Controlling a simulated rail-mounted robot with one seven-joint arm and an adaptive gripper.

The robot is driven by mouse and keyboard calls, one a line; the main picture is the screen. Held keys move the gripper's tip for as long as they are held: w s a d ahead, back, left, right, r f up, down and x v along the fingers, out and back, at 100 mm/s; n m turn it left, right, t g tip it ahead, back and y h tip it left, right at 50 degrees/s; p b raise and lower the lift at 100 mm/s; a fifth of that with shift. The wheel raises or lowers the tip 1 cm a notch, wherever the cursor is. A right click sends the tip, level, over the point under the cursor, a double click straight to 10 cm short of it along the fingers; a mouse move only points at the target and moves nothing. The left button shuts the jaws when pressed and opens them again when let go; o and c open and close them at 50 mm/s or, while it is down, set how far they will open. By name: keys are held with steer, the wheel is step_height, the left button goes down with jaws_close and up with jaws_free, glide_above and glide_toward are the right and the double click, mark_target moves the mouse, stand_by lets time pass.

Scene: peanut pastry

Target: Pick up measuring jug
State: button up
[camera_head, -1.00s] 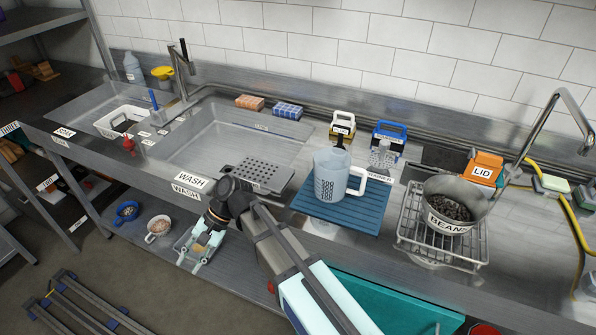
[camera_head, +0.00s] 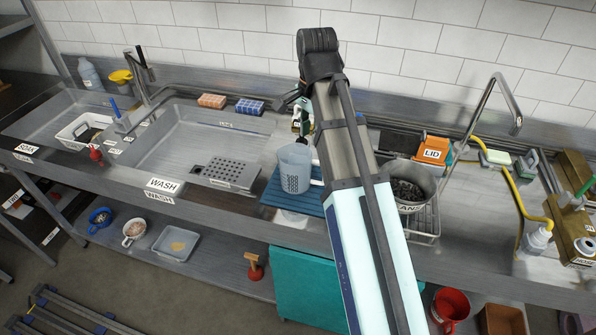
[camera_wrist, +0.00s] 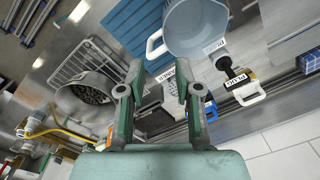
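The measuring jug (camera_head: 294,170) is a translucent pale blue jug with dark markings. It stands upright on the blue ribbed mat (camera_head: 268,194), and my arm covers part of its handle side in the head view. In the wrist view the jug (camera_wrist: 197,28) is at the top, right of centre, with its white handle towards the left. My gripper (camera_wrist: 160,78) is open and empty, and the jug lies beyond its fingertips, apart from them. In the head view my gripper is mostly hidden behind my raised arm.
The bean pot (camera_head: 408,196) stands on a wire rack right of the mat. The orange LID block (camera_head: 433,150) is behind it. A perforated plate (camera_head: 228,173) lies left of the jug by the wash sink.

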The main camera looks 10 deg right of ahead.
glide_toward(307, 174)
step_height(307, 174, down, 5)
steer(key=shift+w+a+f+p, duration=0.15)
steer(key=shift+f+p, duration=0.25)
steer(key=shift+f, duration=1.15)
steer(key=shift+w+f+p, duration=0.1)
steer(key=shift+f+p, duration=0.3)
steer(key=shift+f, duration=1.2)
jaws_close()
